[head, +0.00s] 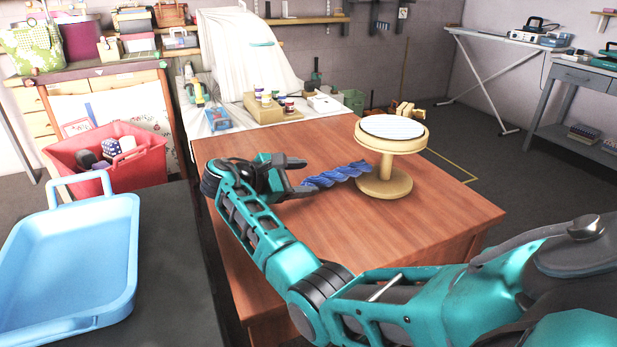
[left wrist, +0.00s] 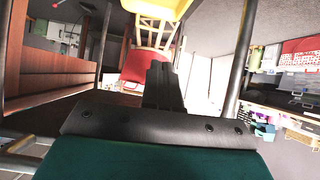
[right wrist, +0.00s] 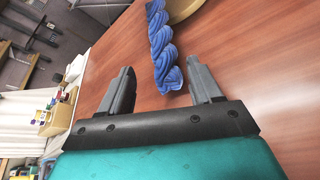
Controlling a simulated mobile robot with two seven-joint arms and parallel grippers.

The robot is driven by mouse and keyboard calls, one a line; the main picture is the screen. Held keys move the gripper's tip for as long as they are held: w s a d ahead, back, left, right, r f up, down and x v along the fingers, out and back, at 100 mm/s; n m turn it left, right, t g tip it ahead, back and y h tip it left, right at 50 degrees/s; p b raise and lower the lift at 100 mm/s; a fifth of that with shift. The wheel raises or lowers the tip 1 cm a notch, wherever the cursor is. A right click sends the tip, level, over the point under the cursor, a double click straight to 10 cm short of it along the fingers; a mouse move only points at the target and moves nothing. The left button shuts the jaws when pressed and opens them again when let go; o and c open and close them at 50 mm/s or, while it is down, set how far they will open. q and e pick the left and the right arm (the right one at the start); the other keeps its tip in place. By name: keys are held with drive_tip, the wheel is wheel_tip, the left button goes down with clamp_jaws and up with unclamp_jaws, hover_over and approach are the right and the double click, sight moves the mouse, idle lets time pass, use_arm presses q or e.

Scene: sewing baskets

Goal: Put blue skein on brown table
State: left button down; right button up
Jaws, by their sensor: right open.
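The blue skein (head: 337,175) is a twisted rope-like hank lying on the brown table (head: 440,215), left of the round stand's foot. My right gripper (head: 300,177) is low over the table at the skein's left end. In the right wrist view its two fingers are spread apart, and the near end of the skein (right wrist: 163,55) lies between the fingertips, with no finger seen touching it. My left gripper (left wrist: 163,78) shows only in the left wrist view, with its fingers together and nothing visible between them.
A blue tray (head: 68,262) and a red basket (head: 108,160) are at left. The table's front right is clear.

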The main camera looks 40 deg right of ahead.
drive_tip(key=p+v, duration=0.1)
drive_tip(key=v, duration=0.8)
drive_tip(key=shift+a+r, duration=0.2)
drive_tip(key=shift+a, duration=0.15)
